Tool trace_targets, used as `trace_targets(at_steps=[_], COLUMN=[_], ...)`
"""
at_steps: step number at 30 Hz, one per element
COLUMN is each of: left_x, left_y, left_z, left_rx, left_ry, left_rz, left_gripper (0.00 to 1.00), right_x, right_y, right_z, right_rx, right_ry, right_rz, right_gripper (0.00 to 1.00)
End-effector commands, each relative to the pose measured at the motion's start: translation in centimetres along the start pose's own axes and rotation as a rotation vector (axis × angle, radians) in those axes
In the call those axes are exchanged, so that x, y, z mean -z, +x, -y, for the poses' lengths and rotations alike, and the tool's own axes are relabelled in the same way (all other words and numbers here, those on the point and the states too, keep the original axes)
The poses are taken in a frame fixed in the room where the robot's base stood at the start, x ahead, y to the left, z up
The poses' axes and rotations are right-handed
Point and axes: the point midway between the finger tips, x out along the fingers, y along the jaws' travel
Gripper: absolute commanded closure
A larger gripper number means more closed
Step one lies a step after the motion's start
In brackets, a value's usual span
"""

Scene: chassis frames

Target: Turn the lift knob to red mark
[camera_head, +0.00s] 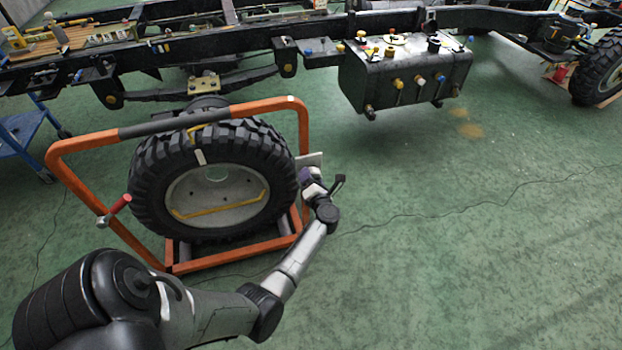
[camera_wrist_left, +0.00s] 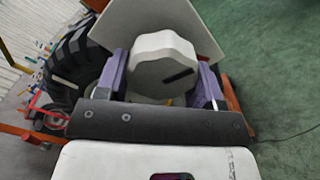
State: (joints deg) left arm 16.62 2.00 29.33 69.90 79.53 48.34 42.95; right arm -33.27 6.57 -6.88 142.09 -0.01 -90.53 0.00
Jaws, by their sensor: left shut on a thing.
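The lift knob (camera_wrist_left: 165,62) is pale grey with rounded lobes and a dark slot-like mark on its face. It sits in front of a flat light-grey plate (camera_wrist_left: 205,30), which also shows in the head view (camera_head: 313,158) on the right side of the orange frame. My left gripper (camera_head: 311,182) is at this plate, its purple fingers on either side of the knob and shut on it. In the head view the gripper hides the knob. My right gripper is not in view.
The orange frame (camera_head: 88,145) holds a large black tyre (camera_head: 148,190) beside the gripper. A red handle (camera_head: 120,204) is at its left. A dark chassis with a black tank (camera_head: 410,72) stands behind. A cable (camera_head: 455,207) crosses the green floor; the right side is mostly clear.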

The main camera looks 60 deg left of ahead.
Motion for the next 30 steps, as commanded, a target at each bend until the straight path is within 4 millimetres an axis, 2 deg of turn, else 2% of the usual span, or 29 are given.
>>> trace_targets(at_steps=[1, 4, 14, 30], left_x=[0.0, 0.0, -0.2, -0.4], left_y=[0.0, 0.0, 0.0, -0.1], left_z=[0.0, 0.0, -0.3, -0.6], left_rx=[-0.001, -0.001, 0.000, 0.002], left_ry=[0.000, 0.000, 0.063, 0.515], left_rz=[0.000, 0.000, -0.001, -0.001], left_gripper=[0.52, 0.62, 0.62, 0.62], right_x=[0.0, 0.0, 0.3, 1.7], right_y=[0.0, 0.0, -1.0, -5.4], right_z=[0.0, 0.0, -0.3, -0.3], right_rx=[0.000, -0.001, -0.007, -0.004], right_ry=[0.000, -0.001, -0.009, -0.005], right_rz=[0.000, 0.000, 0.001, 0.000], right_gripper=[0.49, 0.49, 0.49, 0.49])
